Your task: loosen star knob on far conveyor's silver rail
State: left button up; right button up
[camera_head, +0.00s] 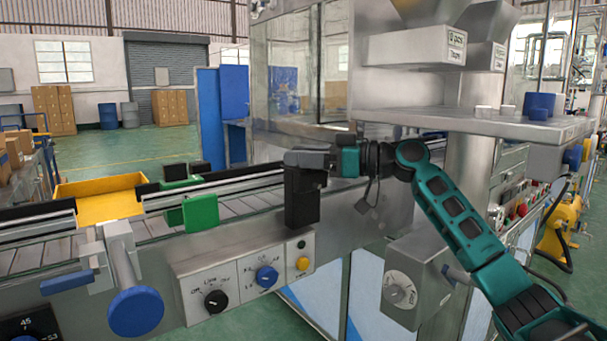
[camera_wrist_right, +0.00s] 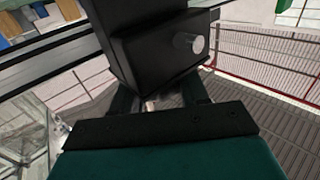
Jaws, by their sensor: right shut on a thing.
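My right gripper (camera_head: 298,160) reaches in from the right over the conveyor and is shut beside a black block (camera_head: 302,203) on the front side of the conveyor. In the right wrist view the black block (camera_wrist_right: 155,50) fills the upper middle, just past the gripper's fingers (camera_wrist_right: 158,100), with a short silver pin on its side. What the fingers close on is mostly hidden, and I cannot make out a star shape. The silver rail (camera_head: 235,190) of the conveyor runs left of the block. My left gripper is not in view.
A control panel (camera_head: 245,278) with black, blue and yellow knobs sits below the gripper. A large blue knob (camera_head: 135,311) on a silver post stands at the left front. A yellow tray (camera_head: 100,200) and a green block (camera_head: 201,213) lie along the conveyor. A steel machine plate (camera_head: 480,122) overhangs my right arm.

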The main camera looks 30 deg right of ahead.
jog(key=n+g+y, duration=0.1)
jog(key=g+y, duration=0.1)
jog(key=r+n+g+y+p, duration=0.1)
jog(key=n+g, duration=0.1)
jog(key=shift+n+y+p, duration=0.3)
jog(key=shift+y, duration=0.1)
jog(key=shift+n+g+y+p, duration=0.65)
jog(key=shift+n+g, duration=0.45)
jog(key=shift+g, duration=0.7)
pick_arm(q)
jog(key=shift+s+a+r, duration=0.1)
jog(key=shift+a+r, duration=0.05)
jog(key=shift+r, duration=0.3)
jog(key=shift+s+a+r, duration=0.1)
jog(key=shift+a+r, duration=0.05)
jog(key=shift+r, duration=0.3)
pick_arm(e)
jog(key=shift+f+n+g+y, duration=0.1)
jog(key=shift+n+g+y, duration=0.15)
jog(key=shift+n+g, duration=0.4)
pick_arm(q)
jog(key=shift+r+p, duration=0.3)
jog(key=shift+p, duration=0.15)
pick_arm(e)
jog(key=shift+n+g, duration=0.45)
jog(key=shift+g, duration=0.6)
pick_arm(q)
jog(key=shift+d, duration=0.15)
